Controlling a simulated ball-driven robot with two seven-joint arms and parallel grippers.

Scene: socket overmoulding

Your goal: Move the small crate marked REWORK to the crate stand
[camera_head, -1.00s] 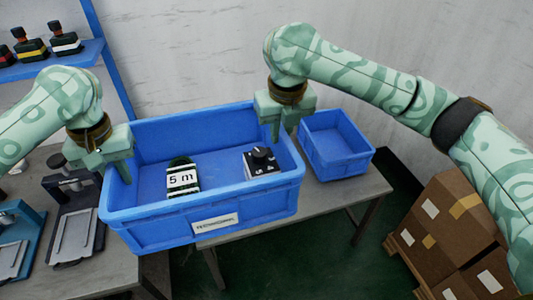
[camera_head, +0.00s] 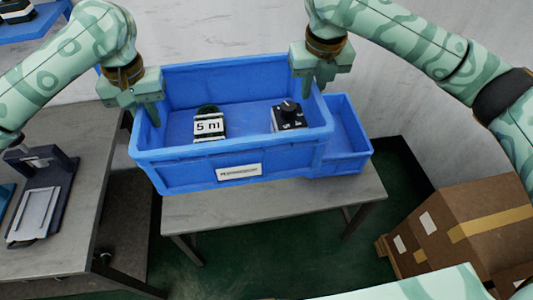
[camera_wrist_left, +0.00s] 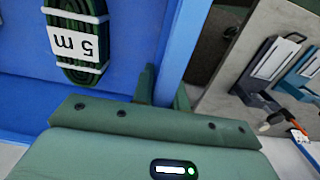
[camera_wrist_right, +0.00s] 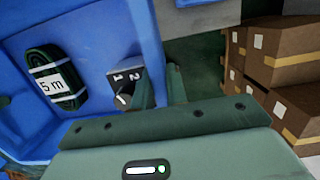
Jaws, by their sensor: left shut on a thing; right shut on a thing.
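A blue crate (camera_head: 185,176) is held level between my two grippers; the print on its white front label (camera_head: 238,172) is too small to read. It holds a green coil with a "5 m" band (camera_head: 209,125) and a black box with a knob (camera_head: 289,117). My left gripper (camera_head: 150,112) is shut on the crate's left wall. My right gripper (camera_head: 316,80) is shut on its right wall. The crate is over a grey-topped table (camera_head: 270,205), probably the crate stand; the gap beneath it is hard to judge.
A second, smaller blue crate (camera_head: 352,145) stands on the table's right part, partly hidden behind the held crate. A grey workbench (camera_head: 75,190) with a dark device (camera_head: 45,195) is at left. Cardboard boxes (camera_head: 465,220) are at right. The table's front strip is clear.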

